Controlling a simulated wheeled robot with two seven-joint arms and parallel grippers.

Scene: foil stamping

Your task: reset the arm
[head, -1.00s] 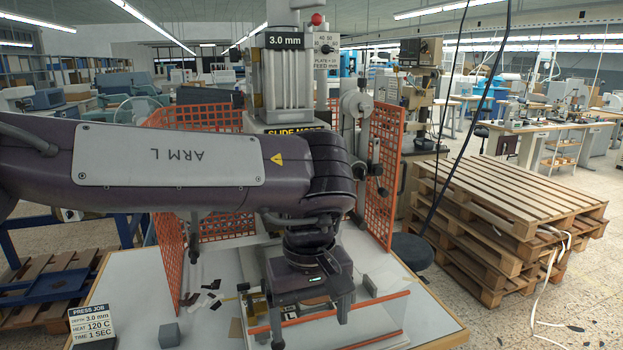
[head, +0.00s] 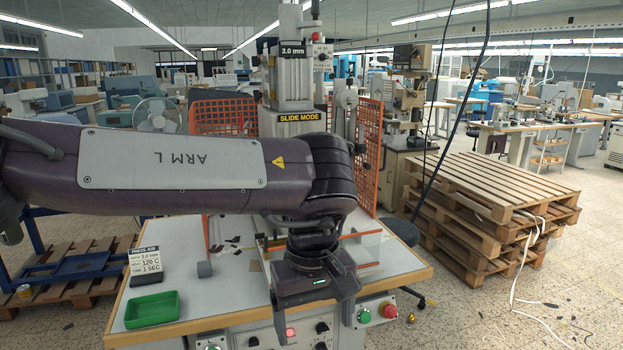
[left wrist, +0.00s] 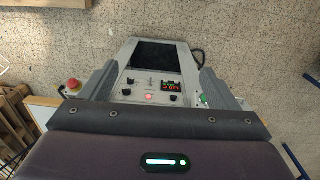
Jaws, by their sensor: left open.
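My left arm (head: 170,160) reaches in from the left in the head view, with its wrist bent down. My left gripper (head: 316,318) hangs open and empty at the front edge of the press table. It blocks part of the table and the control panel behind it. In the left wrist view the two fingers (left wrist: 158,90) stand wide apart with nothing between them. Beyond them shows a control panel (left wrist: 150,90) with a dark screen. My right gripper is not in view.
The press (head: 290,75) stands behind the arm, between orange mesh guards (head: 368,150). A green tray (head: 152,309) and a job sign (head: 144,260) are on the table's left. Stacked pallets (head: 480,200) stand at right.

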